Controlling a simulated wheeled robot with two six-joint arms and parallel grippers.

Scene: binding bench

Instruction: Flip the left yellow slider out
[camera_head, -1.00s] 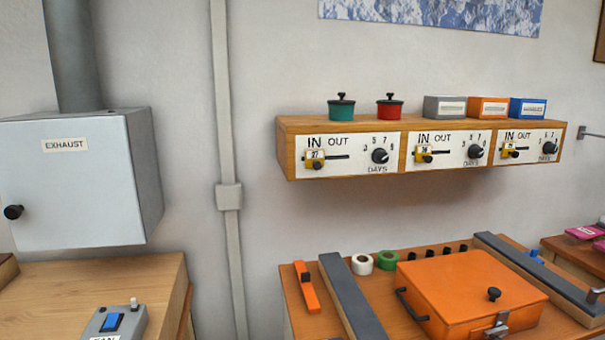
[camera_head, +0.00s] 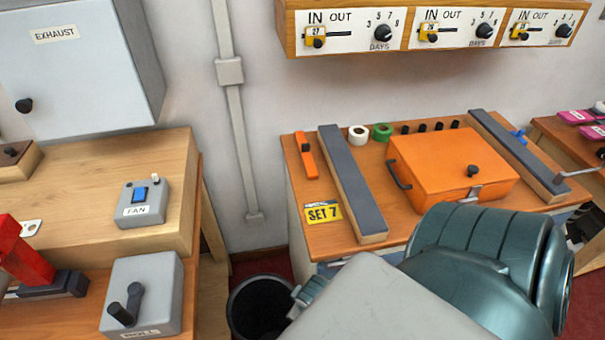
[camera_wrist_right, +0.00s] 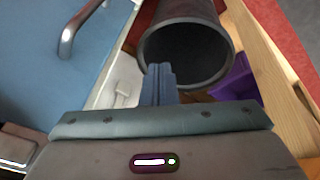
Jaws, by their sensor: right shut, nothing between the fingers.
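The left yellow slider (camera_head: 316,36) sits at the left end of its slot, under the word IN, on the left panel (camera_head: 350,31) of the wall shelf. The middle yellow slider (camera_head: 428,32) and the right yellow slider (camera_head: 519,32) also sit at the IN side of their slots. My right gripper (camera_wrist_right: 158,82) shows in the right wrist view, shut and empty, pointing toward a dark round bin (camera_wrist_right: 186,52). It is far below the sliders. My right arm fills the lower right of the head view. My left gripper is not in view.
An orange box (camera_head: 452,165) stands on the bench below the shelf, between two long grey-topped bars. A black bin (camera_head: 262,306) stands on the floor. The exhaust box (camera_head: 75,70) hangs at the left. The wall between shelf and bench is clear.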

